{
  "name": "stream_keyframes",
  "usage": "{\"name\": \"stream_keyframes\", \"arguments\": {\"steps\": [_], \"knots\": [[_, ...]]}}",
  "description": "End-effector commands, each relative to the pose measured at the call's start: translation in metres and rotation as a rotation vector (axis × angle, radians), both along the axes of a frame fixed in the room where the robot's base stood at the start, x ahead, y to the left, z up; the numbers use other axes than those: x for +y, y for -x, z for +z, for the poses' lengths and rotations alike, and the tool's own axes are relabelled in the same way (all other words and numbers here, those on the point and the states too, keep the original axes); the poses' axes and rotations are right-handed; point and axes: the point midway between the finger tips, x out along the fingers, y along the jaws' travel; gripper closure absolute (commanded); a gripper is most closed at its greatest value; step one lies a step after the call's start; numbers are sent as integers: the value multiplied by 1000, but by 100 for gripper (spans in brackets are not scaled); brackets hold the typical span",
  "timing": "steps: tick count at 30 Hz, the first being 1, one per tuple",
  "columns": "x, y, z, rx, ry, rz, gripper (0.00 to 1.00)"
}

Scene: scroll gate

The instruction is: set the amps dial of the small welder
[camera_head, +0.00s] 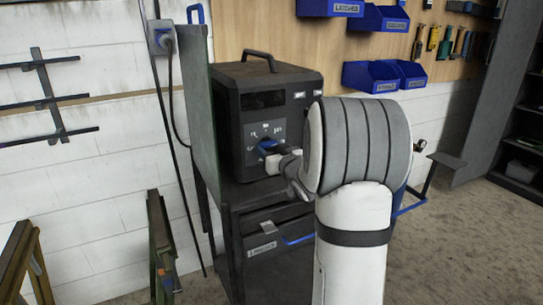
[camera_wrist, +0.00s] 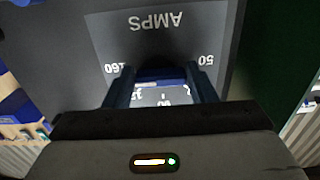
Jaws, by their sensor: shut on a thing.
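The small welder (camera_head: 247,108) is a black box with a top handle, standing on a dark cart. Its front carries the blue amps dial (camera_head: 268,145), partly hidden by my arm. My gripper (camera_head: 274,158) is at the dial, with my arm reaching in from the right. In the wrist view, the welder panel (camera_wrist: 110,40) shows "AMPS" upside down, with "160" at left and "50" at right. The gripper fingers (camera_wrist: 162,90) are shut on the sides of the blue dial (camera_wrist: 160,76). The dial's pointer is not clear to me.
The cart (camera_head: 262,222) has a drawer with a blue handle. A green panel (camera_head: 197,95) stands close at the welder's left. A wall socket (camera_head: 160,37) with a cable is further left. Blue bins (camera_head: 384,76) hang on the wooden wall. Open floor (camera_head: 440,245) lies at the right.

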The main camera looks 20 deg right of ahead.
Motion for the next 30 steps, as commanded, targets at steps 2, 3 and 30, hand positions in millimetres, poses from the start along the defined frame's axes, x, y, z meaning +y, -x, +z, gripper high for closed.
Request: {"name": "stream_keyframes", "arguments": {"steps": [2,3,30], "knots": [[0,0,-6,-6,65,0,72],[-1,0,-6,-7,102,-1,72],[-5,0,-2,-35,956,0,72]]}}
